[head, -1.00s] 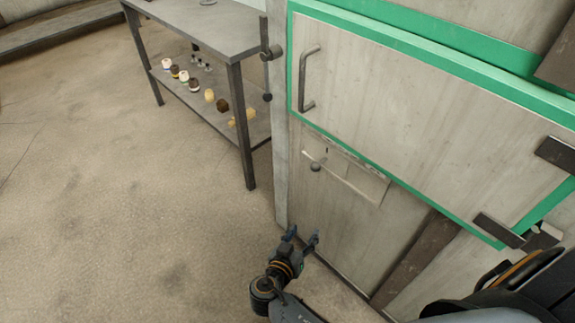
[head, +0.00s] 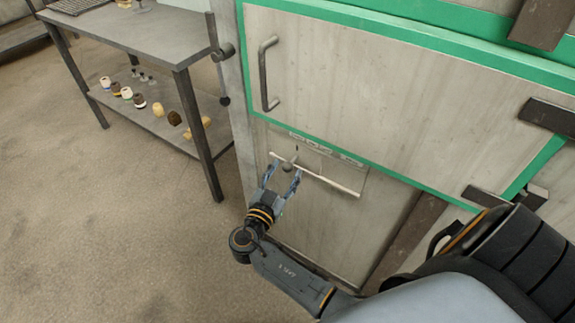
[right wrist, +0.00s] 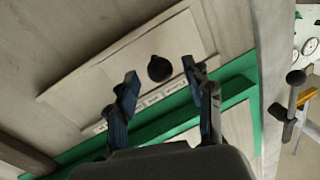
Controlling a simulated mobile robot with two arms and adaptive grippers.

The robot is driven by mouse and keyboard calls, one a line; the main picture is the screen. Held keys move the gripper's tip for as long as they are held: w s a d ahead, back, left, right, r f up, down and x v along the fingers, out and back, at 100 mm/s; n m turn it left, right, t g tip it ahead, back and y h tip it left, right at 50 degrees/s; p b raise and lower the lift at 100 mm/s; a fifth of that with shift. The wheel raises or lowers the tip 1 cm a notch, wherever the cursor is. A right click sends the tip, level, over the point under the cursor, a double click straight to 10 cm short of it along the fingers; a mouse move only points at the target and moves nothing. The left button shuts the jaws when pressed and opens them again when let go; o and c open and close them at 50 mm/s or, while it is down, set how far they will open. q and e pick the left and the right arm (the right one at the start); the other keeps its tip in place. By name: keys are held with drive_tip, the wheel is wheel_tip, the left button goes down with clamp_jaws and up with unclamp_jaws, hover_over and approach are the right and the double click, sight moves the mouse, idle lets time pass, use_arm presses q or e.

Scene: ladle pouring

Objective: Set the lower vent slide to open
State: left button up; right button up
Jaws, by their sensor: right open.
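The lower vent slide is a pale panel (head: 335,174) with a ledge, set in the wooden front below the green-framed door. Its small dark round knob (head: 287,167) sits toward the panel's left end. My right gripper (head: 281,171) is open, with its fingertips reaching up to either side of the knob. In the right wrist view the knob (right wrist: 159,68) appears ahead of and between the two open fingers (right wrist: 160,80), not gripped. A strip of markings (right wrist: 150,100) runs along the panel edge, too small to read. My left gripper is not in view.
The green-framed door (head: 370,95) with a vertical bar handle (head: 264,75) is above the slide. A dark lever (head: 222,52) is at the left edge. A metal table (head: 130,40) with small jars on its lower shelf stands left. Open floor lies at lower left.

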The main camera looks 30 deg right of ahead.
sight(291, 162)
drive_tip(key=shift+x, duration=1.3)
clamp_jaws()
